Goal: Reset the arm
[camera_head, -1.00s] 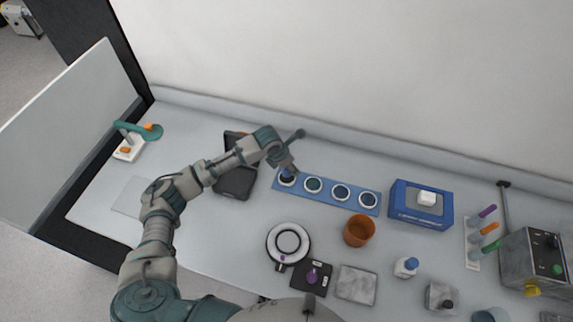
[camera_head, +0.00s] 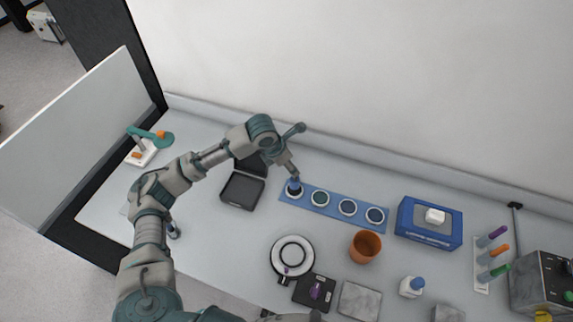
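My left arm comes in from the lower left, and its gripper (camera_head: 294,182) points down over the leftmost round piece of the blue strip (camera_head: 332,209). A small dark blue shape shows at the fingertips; I cannot tell whether it is held or whether the fingers are open. A small teal arm (camera_head: 146,133) with an orange knob stands over a white base (camera_head: 141,153) at the far left of the bench. My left gripper is well to the right of it. My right gripper is not in view.
An open black case (camera_head: 242,190) lies left of the strip. A white ring device (camera_head: 292,256), an orange cup (camera_head: 365,246), a blue box (camera_head: 429,222), a white bottle (camera_head: 411,287) and vials (camera_head: 490,255) occupy the right half. A pale panel stands at the left edge.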

